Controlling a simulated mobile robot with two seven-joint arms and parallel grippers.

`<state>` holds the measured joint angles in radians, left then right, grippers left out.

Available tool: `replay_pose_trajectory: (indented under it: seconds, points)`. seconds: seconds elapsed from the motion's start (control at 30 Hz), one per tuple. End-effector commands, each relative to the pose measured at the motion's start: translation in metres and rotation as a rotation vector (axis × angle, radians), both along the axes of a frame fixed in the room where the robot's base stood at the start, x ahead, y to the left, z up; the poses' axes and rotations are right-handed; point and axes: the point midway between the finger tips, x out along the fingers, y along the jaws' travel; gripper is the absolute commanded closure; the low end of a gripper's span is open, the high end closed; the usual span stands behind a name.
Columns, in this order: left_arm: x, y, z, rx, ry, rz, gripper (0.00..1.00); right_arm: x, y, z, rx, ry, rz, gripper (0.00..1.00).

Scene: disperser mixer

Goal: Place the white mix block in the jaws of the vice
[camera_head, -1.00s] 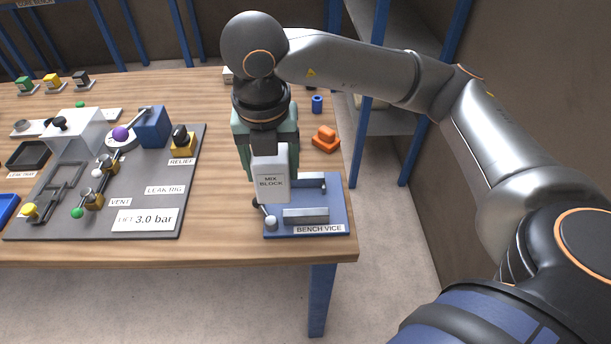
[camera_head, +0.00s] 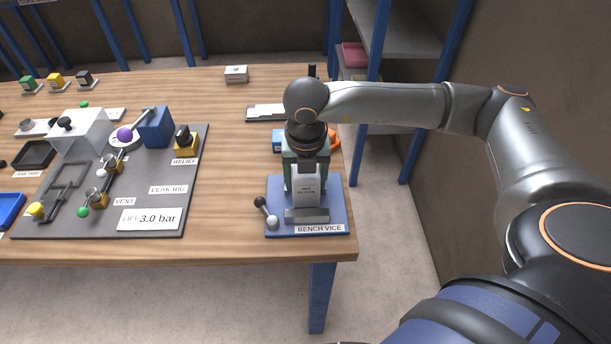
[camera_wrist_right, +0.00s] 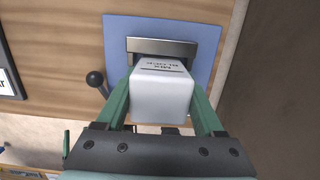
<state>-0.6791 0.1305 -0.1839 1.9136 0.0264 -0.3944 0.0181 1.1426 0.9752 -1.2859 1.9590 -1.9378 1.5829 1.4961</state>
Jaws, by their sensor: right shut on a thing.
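The white mix block (camera_head: 307,187) is upright between the fingers of my right gripper (camera_head: 305,172), which is shut on it. It is over the bench vice (camera_head: 340,212), a blue plate with grey jaws and a lever handle. The near jaw (camera_head: 306,215) shows just below the block's lower end; the far jaw is hidden behind block and gripper. In the right wrist view the block (camera_wrist_right: 161,95) fills the space between the green fingers, with one jaw (camera_wrist_right: 162,46) beyond it. I cannot tell whether the block touches the jaws. My left gripper is not in view.
The leak rig (camera_head: 150,190) with valves and a lift sign stands left of the vice. The vice handle (camera_head: 265,211) sticks up at the vice's left side. An orange object (camera_head: 335,138) and a blue one (camera_head: 277,140) lie behind my gripper. Bare wood lies between rig and vice.

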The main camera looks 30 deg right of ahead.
Motion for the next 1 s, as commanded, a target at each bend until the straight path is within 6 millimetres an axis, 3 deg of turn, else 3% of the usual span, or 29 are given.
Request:
replay_pose_trajectory:
  seconds: [0.27,0.3,0.5,0.83,1.0]
  points:
    - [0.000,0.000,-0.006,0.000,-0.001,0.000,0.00,0.000,0.001,-0.005,0.001,-0.001,0.000,0.94]
    - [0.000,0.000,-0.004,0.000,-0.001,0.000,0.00,0.000,0.001,-0.003,0.001,-0.001,0.000,0.26]
    - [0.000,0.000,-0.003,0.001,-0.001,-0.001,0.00,0.000,0.000,-0.003,0.001,-0.001,0.000,0.03]
    - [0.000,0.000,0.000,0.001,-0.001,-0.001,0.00,0.000,0.001,0.000,0.001,-0.001,0.000,0.00]
    - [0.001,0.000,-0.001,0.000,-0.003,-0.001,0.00,0.000,0.002,0.019,0.002,-0.006,0.001,0.00]
